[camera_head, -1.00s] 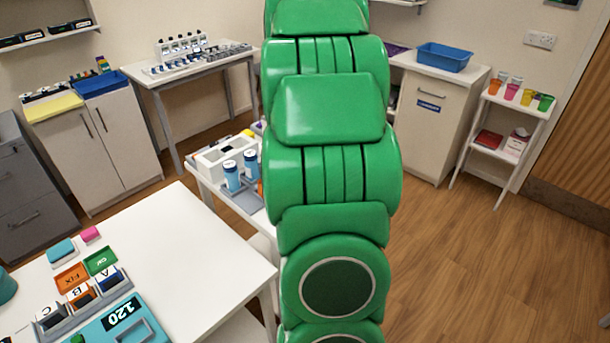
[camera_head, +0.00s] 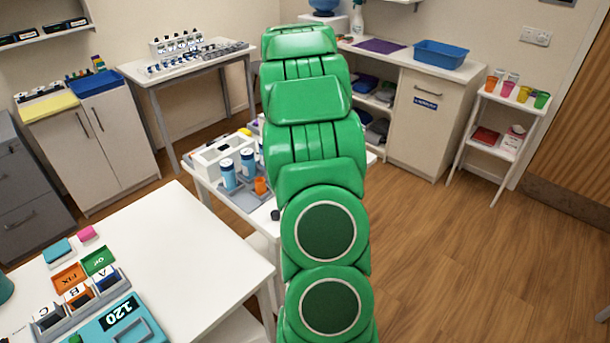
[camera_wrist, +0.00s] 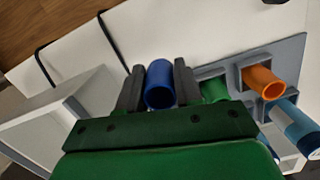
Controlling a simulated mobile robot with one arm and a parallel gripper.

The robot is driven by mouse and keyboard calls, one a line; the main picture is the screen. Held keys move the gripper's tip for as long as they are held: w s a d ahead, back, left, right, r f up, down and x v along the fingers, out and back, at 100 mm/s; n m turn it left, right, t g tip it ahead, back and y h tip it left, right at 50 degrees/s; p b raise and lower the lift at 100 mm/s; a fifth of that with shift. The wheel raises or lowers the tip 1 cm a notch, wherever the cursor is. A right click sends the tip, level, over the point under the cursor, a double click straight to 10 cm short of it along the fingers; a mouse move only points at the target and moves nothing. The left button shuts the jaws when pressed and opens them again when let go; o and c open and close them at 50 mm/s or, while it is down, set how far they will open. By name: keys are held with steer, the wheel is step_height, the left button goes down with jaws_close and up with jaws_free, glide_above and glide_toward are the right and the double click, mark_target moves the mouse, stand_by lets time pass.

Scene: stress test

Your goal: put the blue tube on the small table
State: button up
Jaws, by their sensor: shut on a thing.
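The blue tube (camera_wrist: 159,88) is between the two dark fingers of my gripper (camera_wrist: 158,84) in the wrist view, its open end toward the camera. My gripper is shut on it, beside a grey rack (camera_wrist: 292,50) and over a white surface. I cannot tell whether the tube touches that surface. In the head view my green arm hides the gripper and the tube. A small white table (camera_head: 206,190) stands in the middle, partly behind my arm. Another small white table (camera_head: 510,101) with cups stands at the right; which one the task means is unclear.
Beside the tube are a green tube (camera_wrist: 215,90), an orange tube (camera_wrist: 263,81) and a blue-and-white bottle (camera_wrist: 299,127). A white box (camera_wrist: 52,125) is at left. A white bench (camera_head: 190,250) with labelled blocks is in front. Wooden floor (camera_head: 430,240) at right is clear.

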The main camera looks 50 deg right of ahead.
steer(key=shift+w+d+f, duration=0.35)
steer(key=shift+f, duration=1.75)
steer(key=shift+f, duration=0.1)
steer(key=o, duration=1.1)
